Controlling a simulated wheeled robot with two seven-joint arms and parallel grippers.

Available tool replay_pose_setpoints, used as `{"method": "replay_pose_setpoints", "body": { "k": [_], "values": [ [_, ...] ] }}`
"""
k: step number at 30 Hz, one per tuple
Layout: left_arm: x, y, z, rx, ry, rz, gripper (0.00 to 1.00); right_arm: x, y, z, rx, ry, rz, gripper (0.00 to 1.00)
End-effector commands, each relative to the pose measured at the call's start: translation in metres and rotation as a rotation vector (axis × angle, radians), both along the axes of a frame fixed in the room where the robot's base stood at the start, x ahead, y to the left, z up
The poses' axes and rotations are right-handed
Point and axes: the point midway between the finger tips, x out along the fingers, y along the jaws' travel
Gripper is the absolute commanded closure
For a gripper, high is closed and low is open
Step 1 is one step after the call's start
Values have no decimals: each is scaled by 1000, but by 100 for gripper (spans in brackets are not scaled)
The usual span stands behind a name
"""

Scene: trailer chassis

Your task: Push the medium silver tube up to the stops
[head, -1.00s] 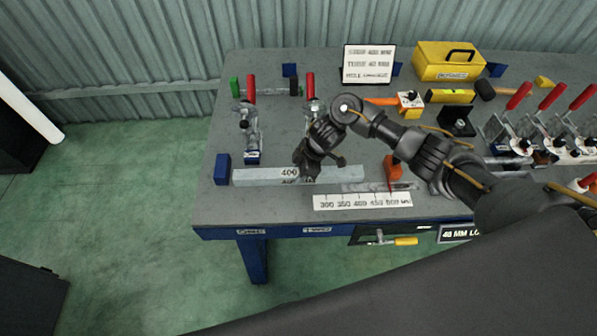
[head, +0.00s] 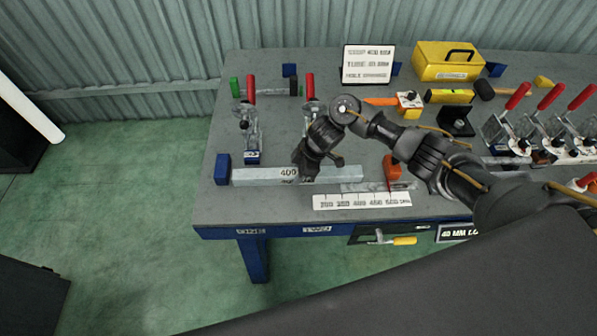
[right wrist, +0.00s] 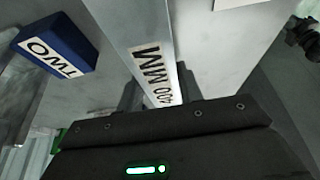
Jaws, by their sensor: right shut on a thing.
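The silver tube (head: 262,175) marked 400 lies lengthwise along the front of the bench. It also shows in the right wrist view (right wrist: 142,28), with its "400 MM" label facing the camera. In the head view its left end is beside a blue block (head: 222,168); I cannot tell whether they touch. My right gripper (head: 308,174) is down over the tube, right of the label. In the right wrist view its fingers (right wrist: 152,97) are shut on the tube, one on each side. The wrist hides part of the tube. My left gripper is not in view.
A blue block labelled TWO (right wrist: 58,48) shows beside the tube in the wrist view. A white scale (head: 362,201) lies in front of the tube, and an orange block (head: 393,168) stands right of it. Red-handled clamps (head: 252,125) stand behind. The bench front left is clear.

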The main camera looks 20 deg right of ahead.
Motion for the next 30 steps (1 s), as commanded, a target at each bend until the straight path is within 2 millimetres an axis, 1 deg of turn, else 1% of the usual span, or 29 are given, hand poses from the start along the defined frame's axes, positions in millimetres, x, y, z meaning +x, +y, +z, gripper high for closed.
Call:
{"method": "replay_pose_setpoints", "body": {
  "k": [12,30],
  "values": [
    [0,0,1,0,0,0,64,2,10,1,3,-1,2,100],
    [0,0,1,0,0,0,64,5,20,1,4,-2,2,100]
  ]
}}
